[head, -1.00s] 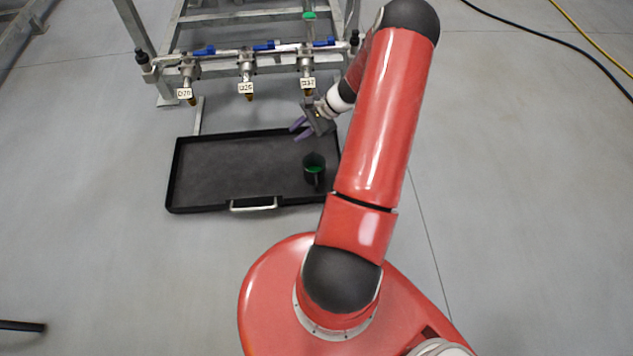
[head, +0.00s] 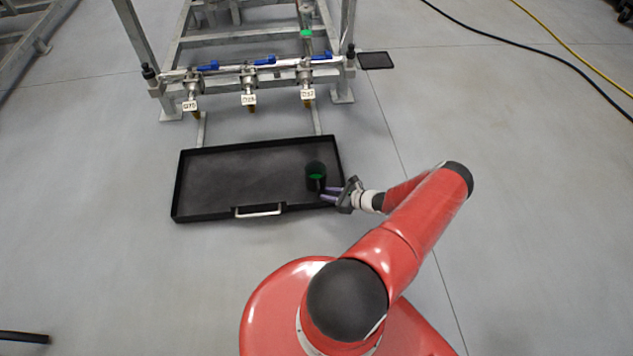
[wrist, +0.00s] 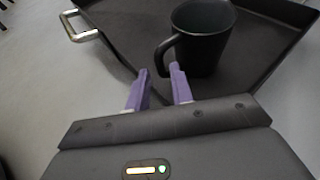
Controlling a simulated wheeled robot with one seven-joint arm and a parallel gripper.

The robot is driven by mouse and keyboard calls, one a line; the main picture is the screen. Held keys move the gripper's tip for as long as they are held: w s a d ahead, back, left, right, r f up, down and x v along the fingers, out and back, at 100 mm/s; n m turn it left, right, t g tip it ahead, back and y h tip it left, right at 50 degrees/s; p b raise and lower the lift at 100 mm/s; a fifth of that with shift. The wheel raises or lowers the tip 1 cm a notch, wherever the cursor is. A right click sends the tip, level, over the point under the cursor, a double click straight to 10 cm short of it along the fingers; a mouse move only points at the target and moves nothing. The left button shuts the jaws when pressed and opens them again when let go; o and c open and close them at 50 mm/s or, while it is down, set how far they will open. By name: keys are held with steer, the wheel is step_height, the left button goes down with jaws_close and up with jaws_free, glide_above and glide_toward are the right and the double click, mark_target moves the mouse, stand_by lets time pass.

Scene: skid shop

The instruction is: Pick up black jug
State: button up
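The black jug (head: 315,184) stands upright in the right part of the black tray (head: 240,176), with something green inside. In the wrist view the jug (wrist: 205,50) is just beyond my fingertips, and its handle (wrist: 161,58) points toward them. My gripper (head: 329,194) is low at the tray's right side, beside the jug. In the wrist view my gripper (wrist: 160,69) is open, with a gap between its two purple fingers. The handle lies just ahead of that gap; I cannot tell whether a finger touches it.
The tray has a raised rim and a silver handle (head: 258,210) at its front. Behind it stands a metal frame with a pipe and several tagged valves (head: 249,97). A black hose (head: 530,45) and a yellow one lie on the floor at upper right.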

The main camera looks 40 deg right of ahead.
mark_target(319, 190)
steer(key=x, duration=0.4)
steer(key=shift+w+a, duration=0.15)
steer(key=shift+w, duration=0.25)
jaws_close()
steer(key=shift+r, duration=0.2)
